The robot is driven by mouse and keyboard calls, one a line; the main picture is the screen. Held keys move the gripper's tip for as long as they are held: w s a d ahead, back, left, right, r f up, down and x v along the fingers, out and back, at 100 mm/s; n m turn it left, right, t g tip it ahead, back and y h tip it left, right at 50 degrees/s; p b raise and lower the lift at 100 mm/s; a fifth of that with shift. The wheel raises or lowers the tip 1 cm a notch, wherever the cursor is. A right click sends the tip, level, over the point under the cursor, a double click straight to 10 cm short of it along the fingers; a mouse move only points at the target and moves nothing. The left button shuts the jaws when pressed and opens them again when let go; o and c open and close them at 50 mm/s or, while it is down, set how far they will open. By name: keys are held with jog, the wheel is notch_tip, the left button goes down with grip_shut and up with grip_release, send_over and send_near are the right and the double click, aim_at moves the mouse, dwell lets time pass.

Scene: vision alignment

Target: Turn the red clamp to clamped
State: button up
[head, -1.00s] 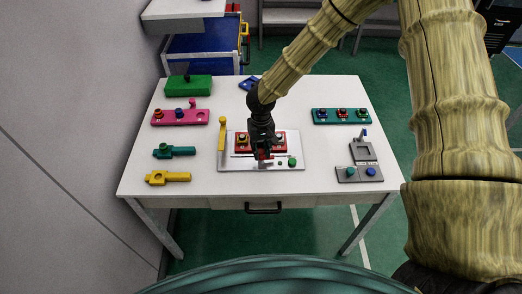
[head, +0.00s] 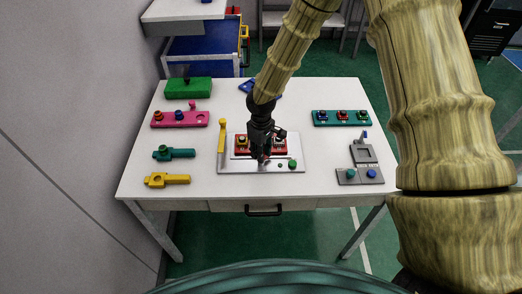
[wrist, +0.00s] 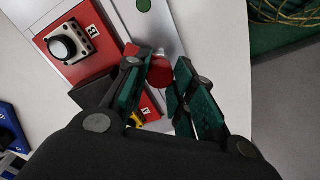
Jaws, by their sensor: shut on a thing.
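The red clamp (wrist: 160,72) shows in the wrist view as a rounded red end between my fingertips; the rest of it is hidden by the fingers. My gripper (wrist: 159,68) is shut on it. In the head view my gripper (head: 262,157) points down over the middle of the light grey plate (head: 235,167) and hides the clamp. A red block (head: 241,151) with button modules lies on the plate just behind the gripper. It also shows in the wrist view (wrist: 82,37), with a black-and-white button on it. Whether the clamp is clamped cannot be seen.
A yellow upright lever (head: 222,136) stands at the plate's left, a green knob (head: 292,164) at its right. Pink (head: 195,119), dark teal (head: 180,153) and yellow (head: 172,179) parts lie left. A teal block (head: 332,122) and grey fixture (head: 362,154) lie right. The table's front is clear.

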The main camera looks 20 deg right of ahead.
jog(key=n+p, duration=0.1)
jog(key=n, duration=0.3)
jog(key=shift+r+n, duration=0.1)
jog(key=shift+n, duration=0.3)
jog(key=shift+n+p, duration=0.65)
jog(key=shift+n, duration=1.85)
jog(key=o, duration=1.1)
jog(key=shift+c, duration=0.2)
notch_tip(320, 180, up, 12)
